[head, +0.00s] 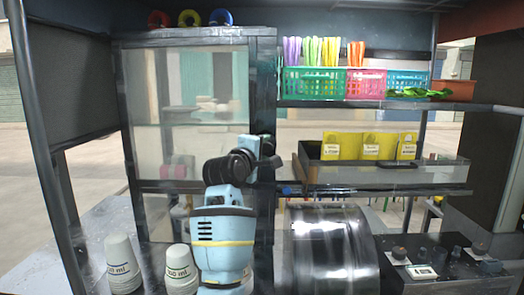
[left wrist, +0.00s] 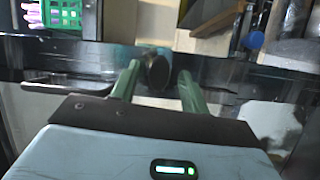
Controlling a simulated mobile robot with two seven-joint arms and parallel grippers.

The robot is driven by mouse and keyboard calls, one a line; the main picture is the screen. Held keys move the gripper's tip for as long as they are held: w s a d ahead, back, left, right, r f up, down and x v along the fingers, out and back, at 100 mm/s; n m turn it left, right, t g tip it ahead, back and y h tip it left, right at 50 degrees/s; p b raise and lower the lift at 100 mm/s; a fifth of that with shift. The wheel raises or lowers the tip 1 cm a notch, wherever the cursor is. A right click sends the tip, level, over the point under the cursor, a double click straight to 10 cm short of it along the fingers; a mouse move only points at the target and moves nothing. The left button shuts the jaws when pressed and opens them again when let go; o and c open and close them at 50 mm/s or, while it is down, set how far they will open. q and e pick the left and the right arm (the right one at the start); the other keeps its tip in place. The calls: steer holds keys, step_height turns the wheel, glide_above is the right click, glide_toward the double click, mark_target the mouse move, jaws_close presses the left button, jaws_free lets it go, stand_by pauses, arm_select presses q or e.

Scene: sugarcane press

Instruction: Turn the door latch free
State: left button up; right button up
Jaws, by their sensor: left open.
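The glass door (head: 190,95) with a dark frame stands upright and looks shut at the left of the head view. My left gripper (head: 268,149) is at the right edge of its frame, with my arm coming up in front of the door. In the left wrist view the two green fingers of my left gripper (left wrist: 157,84) are apart. A dark round knob (left wrist: 159,71), which looks like the door latch, sits between the fingertips; I cannot tell whether they touch it. The latch is hidden behind my gripper in the head view. My right gripper is not in view.
Baskets (head: 315,82) of coloured utensils stand on the upper right shelf, with a yellow-labelled tray (head: 385,150) below. A shiny metal drum (head: 330,250) and a control box (head: 450,265) are at the lower right. Stacked paper cups (head: 121,262) stand at the lower left.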

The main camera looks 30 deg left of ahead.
arm_select(q)
steer(key=shift+c, duration=0.5)
steer(key=c, duration=0.9)
steer(key=shift+m, duration=0.3)
steer(key=m+g, duration=0.1)
steer(key=m, duration=0.2)
steer(key=m+g+y, duration=0.1)
steer(key=m+g, duration=0.1)
steer(key=m, duration=0.1)
steer(key=r+m+g+y, duration=0.1)
steer(key=m+g, duration=0.1)
steer(key=m, duration=0.1)
steer(key=shift+w+d+m, duration=0.1)
steer(key=shift+d+m, duration=0.1)
steer(key=shift+m, duration=0.2)
steer(key=shift+d+m+g+y, duration=0.15)
steer(key=shift+m+g+y, duration=0.55)
steer(key=shift+m+y, duration=0.6)
steer(key=shift+m, duration=0.3)
